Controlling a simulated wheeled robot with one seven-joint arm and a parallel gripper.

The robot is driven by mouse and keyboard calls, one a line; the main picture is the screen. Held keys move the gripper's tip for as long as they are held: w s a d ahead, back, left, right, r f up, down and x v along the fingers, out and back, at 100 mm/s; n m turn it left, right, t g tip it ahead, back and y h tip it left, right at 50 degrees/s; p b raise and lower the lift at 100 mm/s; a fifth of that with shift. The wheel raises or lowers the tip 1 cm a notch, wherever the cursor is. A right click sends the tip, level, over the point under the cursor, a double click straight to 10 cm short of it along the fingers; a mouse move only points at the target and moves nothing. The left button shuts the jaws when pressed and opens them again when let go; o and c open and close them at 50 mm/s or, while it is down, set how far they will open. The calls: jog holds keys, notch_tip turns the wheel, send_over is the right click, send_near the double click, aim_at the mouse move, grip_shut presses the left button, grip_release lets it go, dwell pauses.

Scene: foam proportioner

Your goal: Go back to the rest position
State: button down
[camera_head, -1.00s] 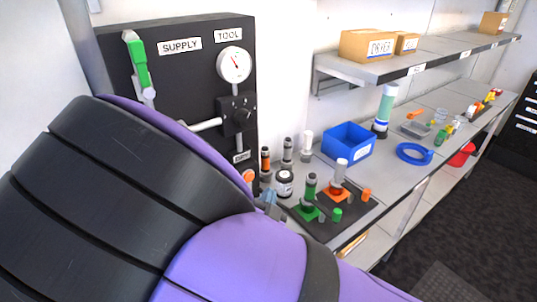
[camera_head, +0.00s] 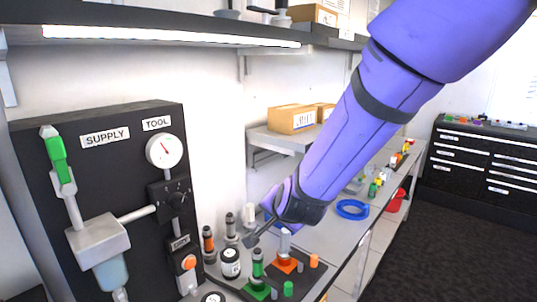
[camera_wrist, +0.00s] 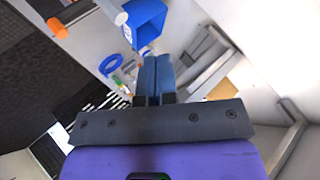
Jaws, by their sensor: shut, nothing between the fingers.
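My gripper (camera_head: 250,241) hangs at the lower end of my purple arm, above the bench near the bottles and fittings. In the wrist view its two blue fingers (camera_wrist: 156,66) lie side by side, shut with nothing between them. The gripper is clear of the black supply panel (camera_head: 100,185), which carries a green-handled valve (camera_head: 57,160) and a gauge (camera_head: 164,150). The arm hides part of the bench behind it.
Below the gripper stand a white-lidded jar (camera_head: 230,263), a green fitting (camera_head: 258,268) and an orange-based fitting (camera_head: 285,258). A shelf with cardboard boxes (camera_head: 291,119) is behind the arm. Open floor lies right.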

jog(key=s+d+r+n+g+y, duration=0.1)
jog(key=s+d+r+n, duration=0.1)
jog(key=s+d+r, duration=0.35)
jog(key=s+d+r+n+g, duration=0.2)
jog(key=s+d+r, duration=0.1)
jog(key=d+r, duration=0.55)
jog(key=s+d+r+n+g+h, duration=0.1)
jog(key=s+d+r+n+h, duration=0.1)
jog(key=s+d, duration=1.2)
jog(key=s+h, duration=0.1)
jog(key=s, duration=0.3)
jog(key=shift+d+g+h, duration=0.2)
jog(key=shift+g+h, duration=0.1)
jog(key=shift+w, duration=0.1)
dwell(0.9)
